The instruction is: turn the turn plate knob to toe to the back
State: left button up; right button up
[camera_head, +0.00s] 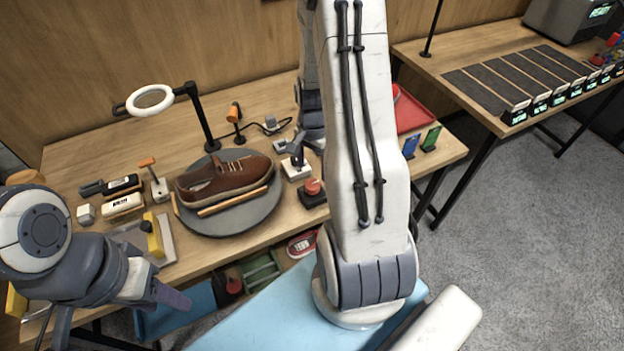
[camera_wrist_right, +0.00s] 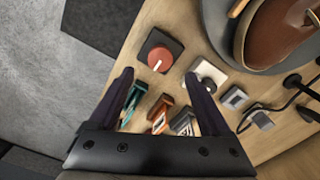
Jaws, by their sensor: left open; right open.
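The turn plate knob (camera_head: 313,187) is a red dial on a black square base at the table's front, right of the turn plate (camera_head: 240,226). In the right wrist view the knob (camera_wrist_right: 158,52) shows a white pointer line. A brown shoe (camera_head: 225,180) lies on the dark round plate, its toe appearing to point right. My right gripper (camera_wrist_right: 158,78) is open and empty, its fingertips just short of the knob's base in that picture; my arm mostly hides it in the head view. My left gripper (camera_head: 165,294) is open and empty, low at the left front.
A white-based device (camera_wrist_right: 207,76) stands beside the knob. Teal, orange (camera_wrist_right: 160,115) and grey items show between my right fingers. A ring lamp (camera_head: 150,100) stands behind the plate. A red tray (camera_head: 410,112) lies right of my arm. Brushes and blocks (camera_head: 122,205) crowd the left.

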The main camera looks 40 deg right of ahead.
aim_at(312, 184)
notch_tip(312, 184, down, 6)
jog(key=shift+f+p, duration=0.25)
jog(key=shift+p, duration=0.2)
grip_shut()
